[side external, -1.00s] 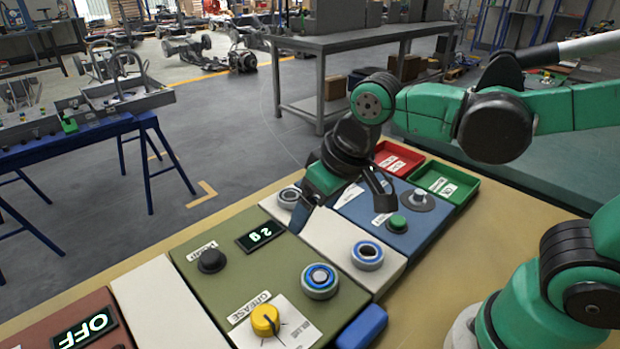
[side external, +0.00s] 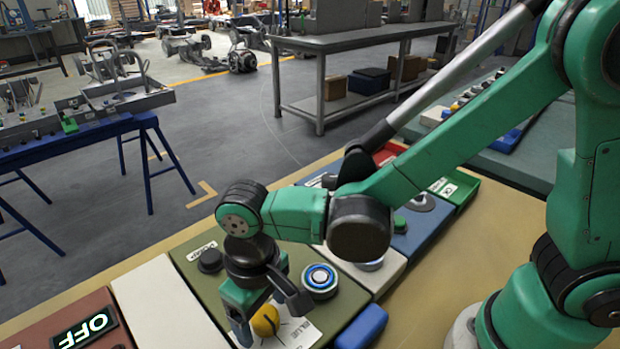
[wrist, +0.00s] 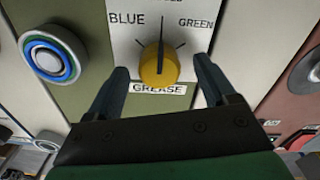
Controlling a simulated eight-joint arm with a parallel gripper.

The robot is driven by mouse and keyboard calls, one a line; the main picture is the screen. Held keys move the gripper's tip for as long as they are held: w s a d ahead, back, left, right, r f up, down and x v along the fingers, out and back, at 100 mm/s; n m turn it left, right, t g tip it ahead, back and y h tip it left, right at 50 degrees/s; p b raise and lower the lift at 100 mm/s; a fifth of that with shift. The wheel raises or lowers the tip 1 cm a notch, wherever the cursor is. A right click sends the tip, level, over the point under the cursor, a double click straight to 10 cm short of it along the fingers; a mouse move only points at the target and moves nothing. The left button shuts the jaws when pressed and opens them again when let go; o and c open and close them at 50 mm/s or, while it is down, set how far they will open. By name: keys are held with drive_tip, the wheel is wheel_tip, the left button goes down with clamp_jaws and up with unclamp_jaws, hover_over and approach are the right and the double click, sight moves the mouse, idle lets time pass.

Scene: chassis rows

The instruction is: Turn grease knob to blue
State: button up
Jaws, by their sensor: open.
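The yellow grease knob (side external: 265,320) sits on the olive-green panel (side external: 200,283). In the wrist view the knob (wrist: 159,66) has a white plate (wrist: 185,38) behind it, with BLUE at upper left, GREEN at upper right, more lettering cut off at the top, and a GREASE label below. The knob's dark pointer line points straight up, between BLUE and GREEN. My gripper (wrist: 160,85) is open, with one finger on each side of the knob and visible gaps to it. In the side view my gripper (side external: 268,318) is over the knob and partly hides it.
A blue-ringed button (side external: 320,279) and a black knob (side external: 210,261) are on the same panel. A red-brown panel with an OFF display (side external: 84,328) is at left. A blue block (side external: 362,327) lies at the panel's front edge. Red and green trays (side external: 455,187) stand farther back.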

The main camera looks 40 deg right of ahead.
drive_tip(key=shift+f, duration=0.25)
clamp_jaws()
drive_tip(key=n, duration=0.5)
drive_tip(key=shift+n, duration=2.5)
